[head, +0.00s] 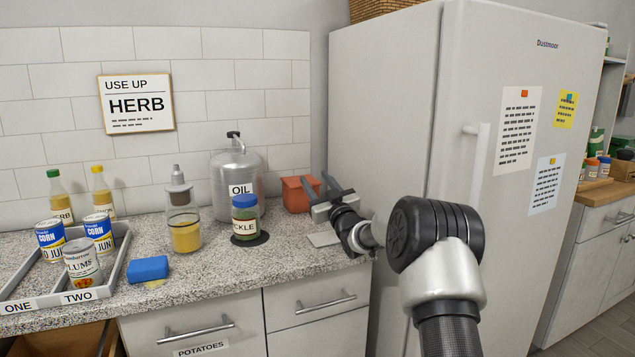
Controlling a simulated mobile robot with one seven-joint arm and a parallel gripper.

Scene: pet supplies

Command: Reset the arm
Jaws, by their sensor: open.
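My gripper (318,187) is in the head view, above the right end of the speckled counter (190,278). Its two dark fingers are spread apart with nothing between them. My arm reaches in from the lower right, in front of the white fridge (395,100). A reddish-brown pot (297,196) stands just behind and left of the fingers; I cannot tell whether they touch it. A pickle jar (245,217) with a blue lid stands on a dark round mat to the left of my gripper.
A silver oil can (236,180) and a glass dispenser (184,220) stand along the wall. A two-part tray (117,257) with cans is at the left. A flat grey plate (324,239) lies below my gripper.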

